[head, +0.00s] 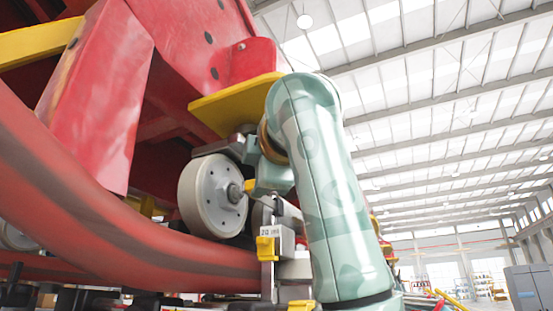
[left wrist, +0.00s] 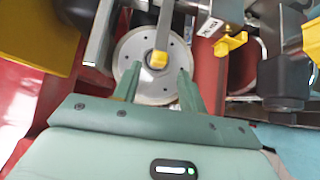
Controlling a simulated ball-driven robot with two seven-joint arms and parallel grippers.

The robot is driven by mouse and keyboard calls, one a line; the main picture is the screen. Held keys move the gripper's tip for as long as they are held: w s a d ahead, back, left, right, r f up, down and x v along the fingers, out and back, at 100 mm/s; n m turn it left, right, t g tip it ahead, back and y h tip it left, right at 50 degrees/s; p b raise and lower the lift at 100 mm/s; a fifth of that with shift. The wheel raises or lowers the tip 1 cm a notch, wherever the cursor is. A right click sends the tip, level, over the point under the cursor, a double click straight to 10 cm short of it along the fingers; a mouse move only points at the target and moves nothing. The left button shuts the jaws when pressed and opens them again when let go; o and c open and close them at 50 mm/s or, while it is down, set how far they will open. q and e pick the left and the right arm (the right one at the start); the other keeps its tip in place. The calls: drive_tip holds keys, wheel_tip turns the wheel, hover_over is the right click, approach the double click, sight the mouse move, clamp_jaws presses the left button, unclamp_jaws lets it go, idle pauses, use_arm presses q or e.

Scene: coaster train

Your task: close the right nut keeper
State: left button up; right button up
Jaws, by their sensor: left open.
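A grey bar with a yellow tab (left wrist: 159,60) crosses the face of a pale wheel (left wrist: 128,53) in the left wrist view; it looks like the nut keeper, but I cannot tell whether it is closed. In the head view a yellow tab (head: 250,186) shows by the hub of the wheel (head: 205,197). My left gripper (left wrist: 159,73) is open, its two green fingers on either side of the line of the tab, with nothing clearly held. In the head view my arm hides most of that gripper. My right gripper is not in view.
The red train body (head: 185,45) and a yellow plate (head: 230,103) hang above the wheel. A red rail (head: 120,235) curves below it. A grey bracket with a yellow clip (head: 267,250) stands close beside my arm; the clip also shows in the left wrist view (left wrist: 231,43).

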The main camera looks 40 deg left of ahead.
use_arm(q)
drive_tip(key=b+v, duration=0.2)
drive_tip(key=v, duration=0.9)
drive_tip(key=shift+a, duration=0.1)
